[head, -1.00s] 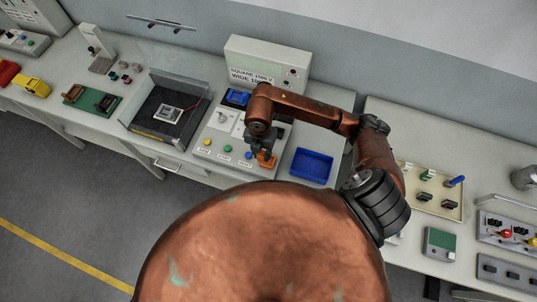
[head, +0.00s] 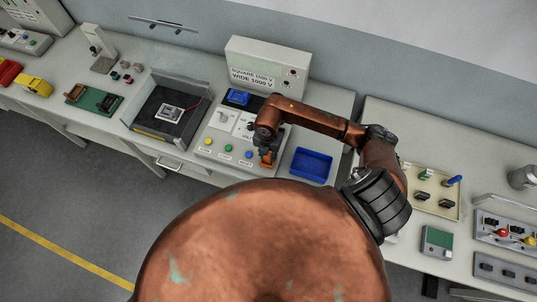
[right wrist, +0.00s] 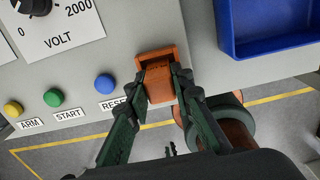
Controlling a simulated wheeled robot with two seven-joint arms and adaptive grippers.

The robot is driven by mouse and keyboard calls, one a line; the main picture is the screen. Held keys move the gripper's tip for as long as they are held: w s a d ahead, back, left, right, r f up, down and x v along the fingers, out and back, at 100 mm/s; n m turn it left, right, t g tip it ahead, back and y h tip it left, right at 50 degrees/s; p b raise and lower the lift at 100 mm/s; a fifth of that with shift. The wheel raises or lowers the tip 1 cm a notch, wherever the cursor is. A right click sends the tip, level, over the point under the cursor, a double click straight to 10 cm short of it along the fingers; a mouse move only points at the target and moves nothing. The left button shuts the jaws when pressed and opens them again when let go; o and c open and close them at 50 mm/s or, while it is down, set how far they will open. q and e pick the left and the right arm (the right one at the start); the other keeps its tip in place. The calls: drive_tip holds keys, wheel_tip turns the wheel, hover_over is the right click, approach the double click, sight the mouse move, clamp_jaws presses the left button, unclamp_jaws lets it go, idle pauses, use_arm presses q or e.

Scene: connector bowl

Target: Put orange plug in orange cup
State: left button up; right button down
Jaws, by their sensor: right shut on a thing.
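My right gripper (head: 268,153) is at the front right of the grey test panel (head: 222,148), beside the blue button. In the right wrist view its dark green fingers (right wrist: 162,84) are shut on an orange block, the orange plug (right wrist: 160,86). A wider orange piece with a raised rim (right wrist: 151,54) surrounds the far end of the block and looks like the orange cup. I cannot tell how deep the plug sits in it. My left gripper is not in view.
A blue tray (head: 311,165) stands just right of the panel. Yellow, green and blue buttons (right wrist: 105,84) line the panel's front edge, left of the gripper. A labelled box (head: 266,66) stands behind. The bench's front edge is close to the gripper.

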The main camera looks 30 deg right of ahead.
drive_tip(key=c, duration=1.7)
unclamp_jaws()
drive_tip(key=shift+f, duration=0.1)
drive_tip(key=shift+r, duration=0.35)
wheel_tip(320, 180, up, 12)
drive_tip(key=shift+f+b, duration=0.15)
drive_tip(key=shift+b, duration=0.7)
